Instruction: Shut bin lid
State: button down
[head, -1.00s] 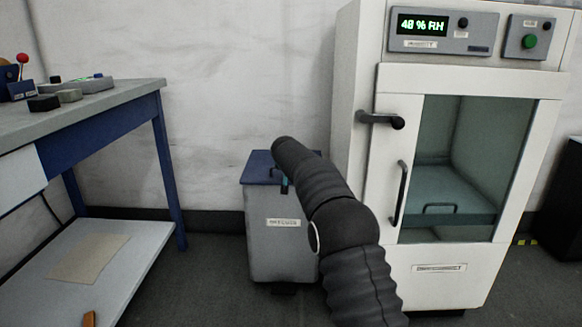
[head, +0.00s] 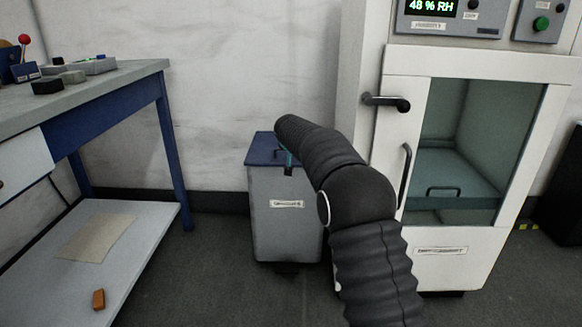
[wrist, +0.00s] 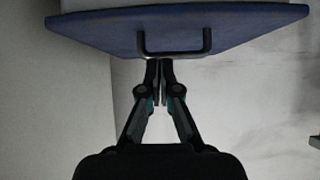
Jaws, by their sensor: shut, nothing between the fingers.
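The grey bin (head: 284,225) stands on the floor against the wall, with a label on its front. Its blue lid (head: 262,148) lies across the top and looks flat and down in the head view, partly covered by my arm. My gripper (head: 288,171) points down by the lid's front edge, mostly hidden behind my wrist. In the wrist view the lid (wrist: 110,27) spans the top, with a dark bar handle (wrist: 208,42). My gripper (wrist: 159,66) is shut and empty, its tips at the handle's middle. I cannot tell whether they touch it.
A white cabinet (head: 398,262) with a glass door and protruding handles stands close to the right of the bin. A workbench (head: 115,78) with a lower shelf (head: 150,225) is on the left. Floor between bench and bin is clear.

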jog(key=s+d+f+n+g+b, duration=0.2)
jog(key=s+f+g, duration=0.1)
jog(key=s+f, duration=0.75)
jog(key=s+d+g+h, duration=0.15)
jog(key=s+d, duration=0.25)
jog(key=s, duration=0.5)
jog(key=s+d+r+p, duration=0.3)
jog(key=s+r, duration=0.3)
jog(key=s, duration=0.7)
jog(key=s+d+r+m+y+p, duration=0.1)
jog(key=s+d+r+p, duration=0.3)
jog(key=s, duration=1)
jog(key=s+d+r+p, duration=0.3)
jog(key=s+d+r, duration=0.3)
jog(key=s, duration=0.7)
jog(key=shift+s+d+r+m, duration=0.3)
jog(key=shift+s+r+m, duration=0.1)
jog(key=shift+r, duration=0.55)
jog(key=shift+g+y, duration=0.25)
